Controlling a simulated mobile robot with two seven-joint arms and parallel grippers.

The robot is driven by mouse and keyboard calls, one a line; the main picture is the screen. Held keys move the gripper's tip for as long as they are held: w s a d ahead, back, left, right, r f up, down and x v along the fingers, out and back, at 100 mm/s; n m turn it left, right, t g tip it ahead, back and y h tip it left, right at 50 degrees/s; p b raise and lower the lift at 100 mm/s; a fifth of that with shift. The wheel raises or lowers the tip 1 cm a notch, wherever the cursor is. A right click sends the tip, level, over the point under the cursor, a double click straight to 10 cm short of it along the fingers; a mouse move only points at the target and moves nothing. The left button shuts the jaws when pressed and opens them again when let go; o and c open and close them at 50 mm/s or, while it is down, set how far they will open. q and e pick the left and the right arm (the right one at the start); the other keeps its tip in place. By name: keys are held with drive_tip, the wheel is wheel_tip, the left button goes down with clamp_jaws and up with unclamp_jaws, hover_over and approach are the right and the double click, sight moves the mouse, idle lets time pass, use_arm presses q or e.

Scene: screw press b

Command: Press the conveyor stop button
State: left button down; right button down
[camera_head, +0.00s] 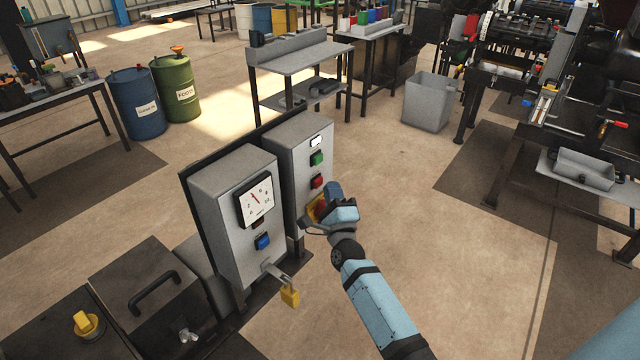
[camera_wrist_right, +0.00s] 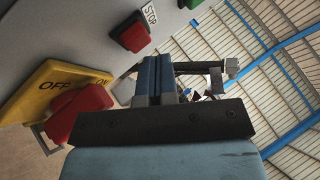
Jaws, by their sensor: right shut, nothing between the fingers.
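The red stop button (camera_head: 317,182) is on the front of the right grey control box (camera_head: 290,140), below a green button (camera_head: 317,158). In the right wrist view the red button (camera_wrist_right: 131,33) sits beside a white STOP label (camera_wrist_right: 150,14). My right gripper (camera_head: 333,190) is shut and empty, just below and to the right of the red button. In the wrist view its blue fingers (camera_wrist_right: 155,72) show close below the button; I see no clear contact. My left gripper is out of view.
A yellow OFF/ON plate (camera_wrist_right: 42,86) with a red switch handle (camera_wrist_right: 82,110) is close beside my right gripper. The left box has a gauge (camera_head: 256,197), a blue button (camera_head: 263,242) and a padlock (camera_head: 289,296). The floor right of my arm is clear.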

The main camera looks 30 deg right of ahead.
drive_tip(key=shift+w+a, duration=0.1)
drive_tip(key=shift+w, duration=0.1)
drive_tip(key=shift+w+a, duration=0.15)
drive_tip(key=shift+w, duration=0.25)
idle(0.7)
drive_tip(key=shift+s, duration=0.15)
idle(0.3)
drive_tip(key=shift+s+d, duration=0.35)
drive_tip(key=shift+s, duration=0.3)
drive_tip(key=shift+s+d+p, duration=0.15)
drive_tip(key=shift+s+d, duration=0.15)
drive_tip(key=shift+s, duration=0.45)
drive_tip(key=shift+s+d+p, duration=0.1)
drive_tip(key=shift+s+d, duration=0.25)
drive_tip(key=shift+s, duration=0.45)
drive_tip(key=shift+s+d+p, duration=0.15)
drive_tip(key=shift+s+d, duration=0.15)
drive_tip(key=shift+s, duration=0.45)
